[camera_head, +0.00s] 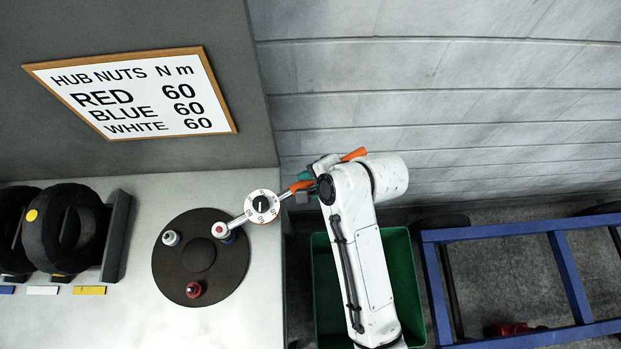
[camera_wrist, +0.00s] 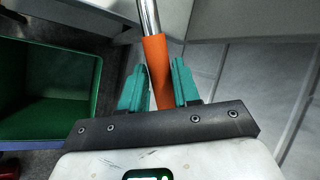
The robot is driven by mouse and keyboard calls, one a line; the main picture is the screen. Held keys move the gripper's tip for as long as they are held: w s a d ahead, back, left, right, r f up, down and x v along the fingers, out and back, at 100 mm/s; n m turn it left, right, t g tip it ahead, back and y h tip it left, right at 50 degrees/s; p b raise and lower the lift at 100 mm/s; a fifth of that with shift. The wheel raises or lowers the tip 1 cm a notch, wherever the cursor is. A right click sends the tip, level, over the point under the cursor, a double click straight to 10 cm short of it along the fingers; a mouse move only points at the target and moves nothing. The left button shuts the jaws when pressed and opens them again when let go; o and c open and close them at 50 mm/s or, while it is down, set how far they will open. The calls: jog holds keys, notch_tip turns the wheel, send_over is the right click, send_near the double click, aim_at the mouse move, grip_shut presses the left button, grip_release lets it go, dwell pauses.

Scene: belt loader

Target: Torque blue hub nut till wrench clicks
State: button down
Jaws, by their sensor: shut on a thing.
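The torque wrench has a round white dial (camera_head: 262,206), a metal shaft and an orange handle (camera_wrist: 155,62). My gripper (camera_wrist: 160,88), with teal fingers, is shut on the orange handle; in the head view, my gripper (camera_head: 305,181) is partly hidden by my arm. The dial's reading is too small to tell.
A sign (camera_head: 135,92) gives 60 N m for red, blue and white. Black tyres (camera_head: 68,228) stand left of the hub. A green bin (camera_head: 325,290) is below my arm, and a blue frame (camera_head: 500,232) stands at right.

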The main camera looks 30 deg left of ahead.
jog(key=shift+r, duration=0.1)
jog(key=shift+a+r, duration=0.1)
jog(key=shift+r, duration=2.4)
